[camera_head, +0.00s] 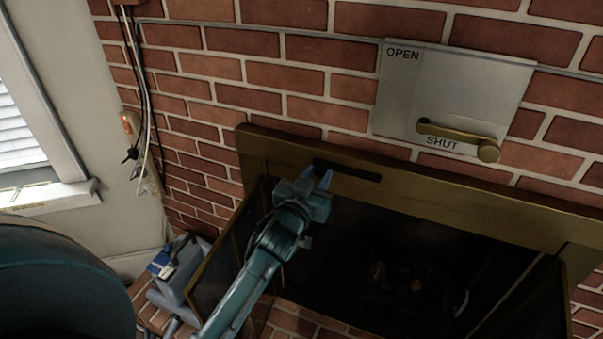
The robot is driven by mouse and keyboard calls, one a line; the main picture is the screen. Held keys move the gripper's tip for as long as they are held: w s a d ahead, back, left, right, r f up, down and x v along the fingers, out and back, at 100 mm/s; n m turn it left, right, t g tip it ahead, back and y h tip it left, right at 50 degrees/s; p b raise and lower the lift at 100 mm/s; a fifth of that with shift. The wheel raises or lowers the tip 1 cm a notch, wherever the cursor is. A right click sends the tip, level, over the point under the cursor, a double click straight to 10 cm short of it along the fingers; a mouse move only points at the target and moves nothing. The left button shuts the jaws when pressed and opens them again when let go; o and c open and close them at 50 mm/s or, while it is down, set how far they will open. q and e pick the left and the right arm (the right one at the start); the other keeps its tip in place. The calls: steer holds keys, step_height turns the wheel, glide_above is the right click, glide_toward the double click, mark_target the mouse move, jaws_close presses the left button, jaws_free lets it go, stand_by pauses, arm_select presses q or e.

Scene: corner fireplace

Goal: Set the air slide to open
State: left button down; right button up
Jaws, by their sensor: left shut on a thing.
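The brass fireplace surround (460,197) has a dark slot (358,174) in its top bar, which looks like the air slide's track. My left gripper (318,178) is at the left end of this slot, its fingertips against the bar. It is shut on a small part there, apparently the air slide's tab, which the fingers mostly hide. No marks for the slide's open or shut ends can be made out. My right gripper is not in view.
Above right, a grey wall plate (440,92) reads OPEN at top and SHUT at bottom; its brass lever (455,133) lies along SHUT. The firebox below is dark, with glass doors (225,245) swung out. A blue-grey container (175,270) stands at left, below cables (143,90).

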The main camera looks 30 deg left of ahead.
arm_select(q)
steer(key=shift+d, duration=1)
steer(key=c, duration=1.1)
jaws_free()
steer(key=shift+d, duration=0.1)
